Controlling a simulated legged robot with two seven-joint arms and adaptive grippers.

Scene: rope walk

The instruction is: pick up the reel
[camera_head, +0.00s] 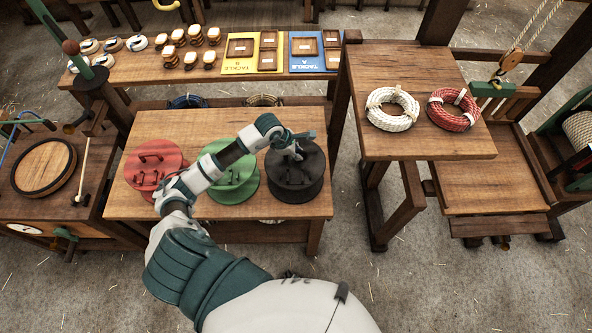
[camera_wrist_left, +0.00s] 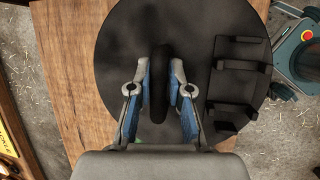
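Three flat reels, a red reel (camera_head: 170,171), a green reel (camera_head: 240,185) and a black reel (camera_head: 284,184), lie side by side on a wooden bench. My left gripper (camera_head: 294,145) is over the black reel, pointing down at its top. In the left wrist view the black reel (camera_wrist_left: 120,50) fills most of the picture. Its upright handle (camera_wrist_left: 161,85) stands between the two blue-padded fingers (camera_wrist_left: 160,75), which close in on it from both sides with no clear gap. The reel appears to rest on the bench. My right gripper is not in view.
The reel bench (camera_head: 130,206) has free room along its front edge. Behind it, a shelf holds yellow and blue tackle boards (camera_head: 314,50). At right, a higher table (camera_head: 400,62) bears white and red rope coils. A round wooden lid (camera_head: 44,166) is at left.

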